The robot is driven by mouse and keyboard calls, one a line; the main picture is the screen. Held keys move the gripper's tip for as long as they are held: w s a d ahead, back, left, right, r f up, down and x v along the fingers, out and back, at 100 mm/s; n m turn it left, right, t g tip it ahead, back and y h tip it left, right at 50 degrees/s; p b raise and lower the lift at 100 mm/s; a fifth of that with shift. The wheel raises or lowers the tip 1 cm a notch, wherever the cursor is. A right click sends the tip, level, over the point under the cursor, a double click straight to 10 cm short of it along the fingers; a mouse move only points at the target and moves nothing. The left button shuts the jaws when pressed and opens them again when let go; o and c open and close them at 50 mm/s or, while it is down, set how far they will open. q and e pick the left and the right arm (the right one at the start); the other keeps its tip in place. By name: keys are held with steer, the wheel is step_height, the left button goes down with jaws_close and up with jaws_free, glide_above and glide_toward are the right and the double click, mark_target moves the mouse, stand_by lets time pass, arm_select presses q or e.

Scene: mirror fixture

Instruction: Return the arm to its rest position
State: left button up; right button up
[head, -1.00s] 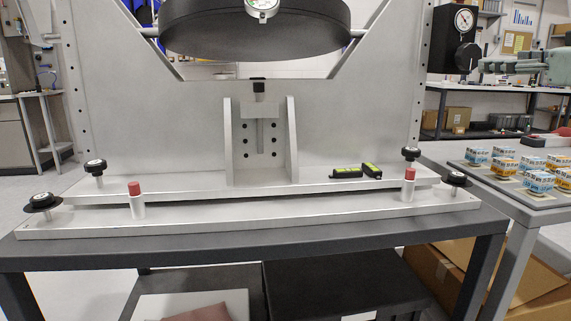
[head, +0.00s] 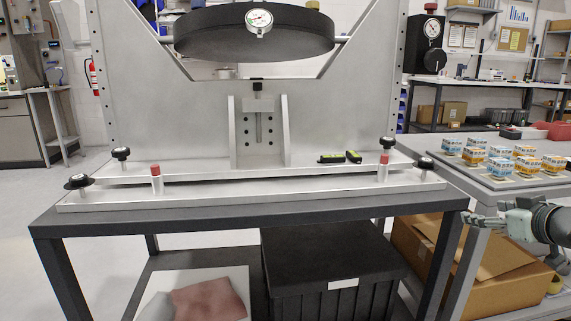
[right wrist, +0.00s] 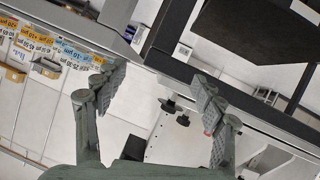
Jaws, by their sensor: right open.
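My right gripper (head: 474,218) is at the right side of the head view, beside the right end of the fixture's table and in front of the side table. Its arm comes in from the right edge. In the right wrist view its two fingers (right wrist: 158,90) are spread apart with nothing between them. The mirror fixture (head: 200,115), a grey metal plate on a flat base, stands on the dark-framed table (head: 250,217), apart from the gripper. My left gripper is not in view.
A side table at right carries a tray (head: 498,182) with several small blue and orange boxes. Cardboard boxes (head: 415,245) lie below, close to my right gripper. A black bin (head: 325,262) sits under the fixture's table. The floor at left is clear.

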steer(key=s+a+f+g+p, duration=0.15)
steer(key=s+f, duration=0.25)
steer(key=f, duration=0.4)
steer(key=s+a+f+g, duration=0.2)
steer(key=s+a+f, duration=0.1)
steer(key=f, duration=0.5)
steer(key=s+a+f+g, duration=0.15)
steer(key=s+f, duration=0.25)
steer(key=f, duration=0.4)
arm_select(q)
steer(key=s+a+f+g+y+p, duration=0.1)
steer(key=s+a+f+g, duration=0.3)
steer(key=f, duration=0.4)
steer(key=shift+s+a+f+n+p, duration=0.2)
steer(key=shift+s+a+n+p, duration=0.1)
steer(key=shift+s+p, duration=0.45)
arm_select(e)
steer(key=s+a+f+g, duration=0.2)
steer(key=s+a+f, duration=0.4)
steer(key=s, duration=0.3)
steer(key=s+a+f+g, duration=0.3)
steer(key=s+a+f, duration=0.4)
steer(key=s, duration=0.3)
steer(key=shift+s+a+f, duration=0.25)
steer(key=shift+s+a, duration=0.05)
steer(key=shift+a, duration=0.4)
